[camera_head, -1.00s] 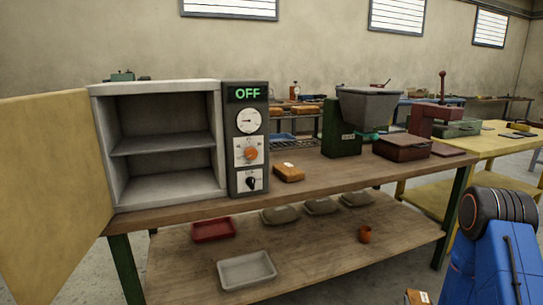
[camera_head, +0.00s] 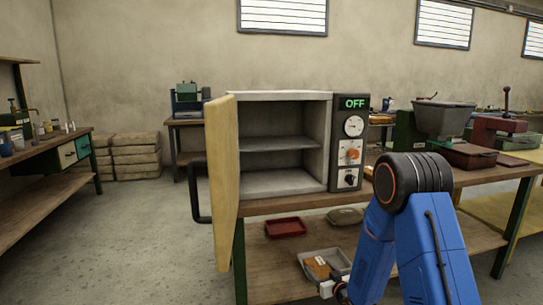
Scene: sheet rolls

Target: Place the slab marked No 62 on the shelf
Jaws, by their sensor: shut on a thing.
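My gripper (camera_head: 328,287) is low in the view and shut on an orange-brown slab (camera_head: 317,267) with a pale label. The label is too small to read. The slab appears in front of a grey tray (camera_head: 338,258) on the lower board of the bench; I cannot tell how far apart they are. An open cabinet oven (camera_head: 284,186) stands on the bench, left of and above my gripper. Its inner shelf (camera_head: 275,143) and floor look empty. Its display (camera_head: 355,103) reads OFF.
The oven's yellow door (camera_head: 222,180) stands open toward me, with a dark handle on its left side. A red tray (camera_head: 286,227) and a grey bag (camera_head: 345,216) lie on the lower board. Floor at left is clear.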

